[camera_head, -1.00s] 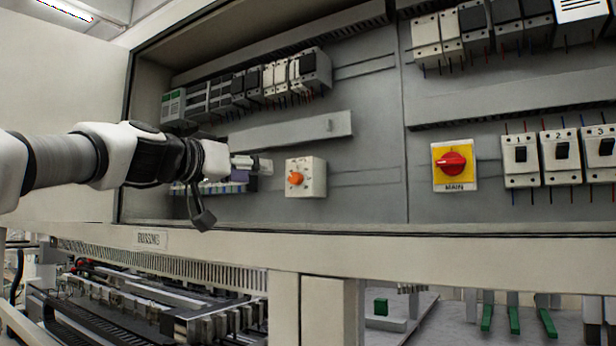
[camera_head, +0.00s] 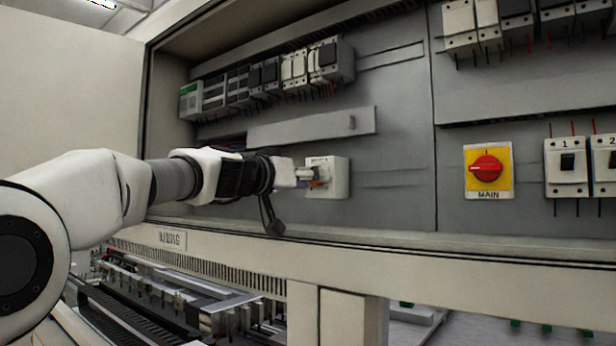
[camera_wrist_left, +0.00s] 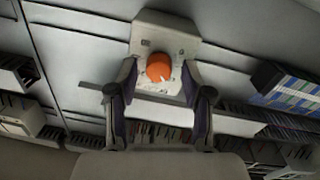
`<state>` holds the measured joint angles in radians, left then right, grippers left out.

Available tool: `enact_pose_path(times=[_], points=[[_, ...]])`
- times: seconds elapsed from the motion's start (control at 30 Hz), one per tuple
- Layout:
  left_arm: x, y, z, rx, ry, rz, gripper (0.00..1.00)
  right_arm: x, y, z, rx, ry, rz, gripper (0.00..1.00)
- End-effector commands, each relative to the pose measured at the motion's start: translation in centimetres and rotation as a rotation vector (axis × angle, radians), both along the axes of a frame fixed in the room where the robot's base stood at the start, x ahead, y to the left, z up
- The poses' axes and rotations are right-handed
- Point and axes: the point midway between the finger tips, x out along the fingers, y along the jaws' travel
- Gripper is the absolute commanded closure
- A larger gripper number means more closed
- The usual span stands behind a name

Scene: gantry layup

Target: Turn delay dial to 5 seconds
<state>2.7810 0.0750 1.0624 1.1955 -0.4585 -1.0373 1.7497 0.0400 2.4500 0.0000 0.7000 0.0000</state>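The delay dial is an orange round knob (camera_wrist_left: 159,68) on a light box (camera_head: 337,178) fixed to the grey cabinet panel. In the head view my left gripper (camera_head: 312,176) is in front of the box and hides most of the knob. In the left wrist view the gripper (camera_wrist_left: 158,88) is open, with one finger on each side of the knob and visible gaps between. A pale pointer mark shows on the knob. The scale marks around it are too small to read. My right gripper is not in view.
A red rotary switch on a yellow MAIN plate (camera_head: 488,171) sits to the right, with numbered breakers (camera_head: 567,167) beyond it. A row of modules (camera_head: 268,78) is above left. A grey duct (camera_head: 312,126) runs just above the dial box. The cabinet's lower ledge (camera_head: 400,243) lies below.

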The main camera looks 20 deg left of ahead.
Motion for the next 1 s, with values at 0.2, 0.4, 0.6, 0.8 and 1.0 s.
enact_pose_path(times=[0.2,0.4,0.6,0.8,1.0], points=[[0.0,0.0,0.0,0.000,0.000,0.000,1.00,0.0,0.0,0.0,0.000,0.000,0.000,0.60],[0.0,0.0,0.0,-0.009,0.003,0.000,1.00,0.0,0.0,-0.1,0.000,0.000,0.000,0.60],[0.0,0.0,-0.1,-0.058,0.020,0.000,1.00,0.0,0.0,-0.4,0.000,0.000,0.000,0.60],[0.0,0.0,-0.1,-0.166,0.059,0.000,1.00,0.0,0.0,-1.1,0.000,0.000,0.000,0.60],[0.0,0.0,-0.1,-0.322,0.115,-0.001,1.00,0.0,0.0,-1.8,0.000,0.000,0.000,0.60]])
